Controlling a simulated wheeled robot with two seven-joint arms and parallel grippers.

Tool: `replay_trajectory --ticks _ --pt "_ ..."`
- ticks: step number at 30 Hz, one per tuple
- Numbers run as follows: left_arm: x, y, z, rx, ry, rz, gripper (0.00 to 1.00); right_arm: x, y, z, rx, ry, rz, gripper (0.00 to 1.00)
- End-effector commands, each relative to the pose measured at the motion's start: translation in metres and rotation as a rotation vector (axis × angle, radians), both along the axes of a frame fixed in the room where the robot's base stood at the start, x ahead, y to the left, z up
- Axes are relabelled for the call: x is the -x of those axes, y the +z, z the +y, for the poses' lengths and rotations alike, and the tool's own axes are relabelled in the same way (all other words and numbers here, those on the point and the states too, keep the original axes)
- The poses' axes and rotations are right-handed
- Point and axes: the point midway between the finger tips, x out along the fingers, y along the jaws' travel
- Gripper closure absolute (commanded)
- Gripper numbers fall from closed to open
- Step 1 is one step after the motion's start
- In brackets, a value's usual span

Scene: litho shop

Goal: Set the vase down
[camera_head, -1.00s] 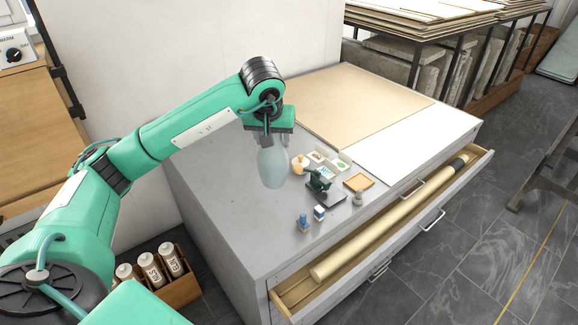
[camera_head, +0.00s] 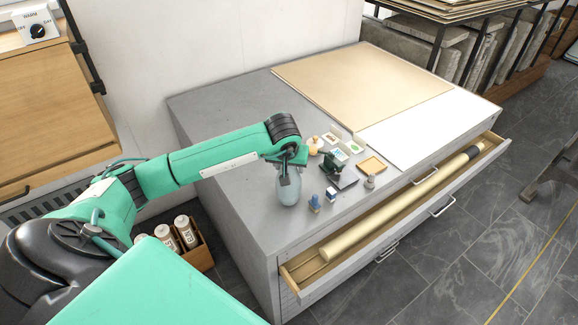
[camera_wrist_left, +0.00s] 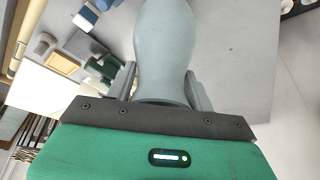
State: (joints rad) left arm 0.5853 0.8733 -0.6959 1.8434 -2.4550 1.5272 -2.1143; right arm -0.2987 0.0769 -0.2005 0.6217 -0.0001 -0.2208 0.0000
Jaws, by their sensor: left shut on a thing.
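The vase (camera_head: 288,190) is pale blue-grey glass, rounded in the body and narrow at the neck. My left gripper (camera_head: 287,165) is shut on its neck from above, and the vase hangs upright below it over the grey cabinet top (camera_head: 222,140). I cannot tell whether its base touches the top. In the left wrist view the vase (camera_wrist_left: 165,50) stands between the two fingers, its body reaching out of the top of the picture. My right gripper is not in view.
Close right of the vase stand small blue stamps (camera_head: 315,203), a dark green press (camera_head: 335,166), a wooden tray (camera_head: 372,164) and small cards. A tan board (camera_head: 360,80) lies behind. The front drawer (camera_head: 310,285) is open with a rolled tube (camera_head: 400,205). Bare top lies left.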

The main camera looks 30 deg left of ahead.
Motion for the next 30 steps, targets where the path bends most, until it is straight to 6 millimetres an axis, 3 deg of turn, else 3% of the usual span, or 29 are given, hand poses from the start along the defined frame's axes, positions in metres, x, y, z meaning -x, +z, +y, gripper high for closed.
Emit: replay_trajectory --ticks 12,13,16,26,30 --pt "0.0 -0.012 0.0 0.0 0.0 -0.002 1.0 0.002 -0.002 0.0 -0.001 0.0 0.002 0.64" --pt "0.0 -0.012 0.0 0.0 0.0 0.0 0.43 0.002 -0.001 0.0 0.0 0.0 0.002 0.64" --pt "0.0 -0.012 0.0 0.0 0.0 0.0 0.25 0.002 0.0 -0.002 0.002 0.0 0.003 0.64" --pt "0.0 -0.009 0.0 0.0 0.0 0.001 0.25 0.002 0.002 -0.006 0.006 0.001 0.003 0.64" --pt "0.004 0.004 -0.002 -0.001 -0.001 -0.004 0.25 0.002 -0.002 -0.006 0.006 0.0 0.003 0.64"
